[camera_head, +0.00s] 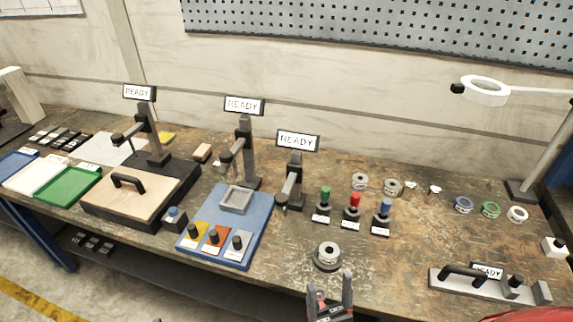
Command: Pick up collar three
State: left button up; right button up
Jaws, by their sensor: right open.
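Several ring-shaped parts that could be collars stand on the bench, and their markings are too small to read, so I cannot tell which is collar three. One metal ring (327,252) sits on a dark round base near the front edge. Two more metal rings, a left one (360,182) and a right one (393,187), stand farther back. My right gripper (331,290) is open and empty at the bottom edge, just in front of the ring on the dark base. My left gripper is out of view.
Green, red (355,203) and blue-topped knobs stand behind the ring on the base. Three microscope-like arms with READY signs (297,141) rise at left and middle. A blue panel (210,250) lies left. A handled fixture (470,287) and a magnifier lamp (484,91) are right.

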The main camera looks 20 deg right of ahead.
aim_at(328, 252)
jog(key=j+z, duration=0.1)
jog(key=z, duration=0.25)
jog(key=i+j+z, duration=0.1)
jog(key=z, duration=0.25)
jog(key=j+z, duration=0.15)
jog(key=z, duration=0.2)
